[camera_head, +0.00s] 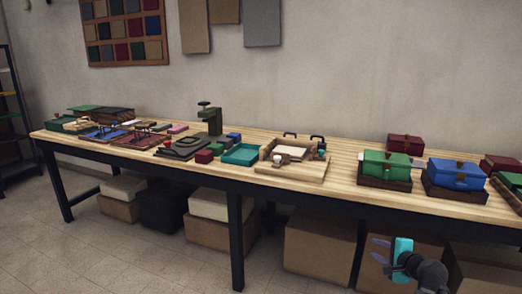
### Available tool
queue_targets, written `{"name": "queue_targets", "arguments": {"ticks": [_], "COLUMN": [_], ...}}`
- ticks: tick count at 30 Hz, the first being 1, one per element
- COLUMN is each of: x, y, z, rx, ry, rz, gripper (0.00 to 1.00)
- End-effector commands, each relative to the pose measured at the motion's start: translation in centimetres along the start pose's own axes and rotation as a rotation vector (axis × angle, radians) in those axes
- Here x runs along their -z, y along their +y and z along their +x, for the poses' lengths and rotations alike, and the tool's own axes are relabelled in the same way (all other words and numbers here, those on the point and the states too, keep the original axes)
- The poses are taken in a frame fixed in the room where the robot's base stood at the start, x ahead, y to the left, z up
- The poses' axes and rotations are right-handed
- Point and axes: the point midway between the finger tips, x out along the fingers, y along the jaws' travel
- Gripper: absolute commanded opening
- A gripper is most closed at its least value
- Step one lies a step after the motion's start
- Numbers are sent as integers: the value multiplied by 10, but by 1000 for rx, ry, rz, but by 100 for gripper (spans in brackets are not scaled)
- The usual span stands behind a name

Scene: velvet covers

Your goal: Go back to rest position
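My gripper (380,250) shows at the lower right, in front of the long workbench (345,160) and below its top. Two small dark purple fingers point left with a gap between them, and I see nothing held there. A bright cyan part (403,247) sits just behind the fingers, joined to my dark arm. The gripper is small in view and apart from everything on the bench.
Green (387,164) and blue (457,174) boxes stand on the bench's right side. A dark press (210,118), a teal tray (241,154) and a wooden board (290,167) are mid-bench. Cardboard boxes (318,250) fill the space underneath. Floor at left front is clear.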

Motion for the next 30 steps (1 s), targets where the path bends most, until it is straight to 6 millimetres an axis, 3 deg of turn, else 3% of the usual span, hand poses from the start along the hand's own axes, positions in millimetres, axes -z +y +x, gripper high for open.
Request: {"name": "queue_targets", "arguments": {"ticks": [7, 15, 23, 30], "x": [-61, -124, -180, -222], "y": [54, 125, 197, 266], "z": [28, 42, 34, 11], "rx": [-156, -331, -502, -663], "ry": [-92, -192, -296, -399], "rz": [-55, -143, -250, -370], "gripper": [30, 30, 30, 30]}}
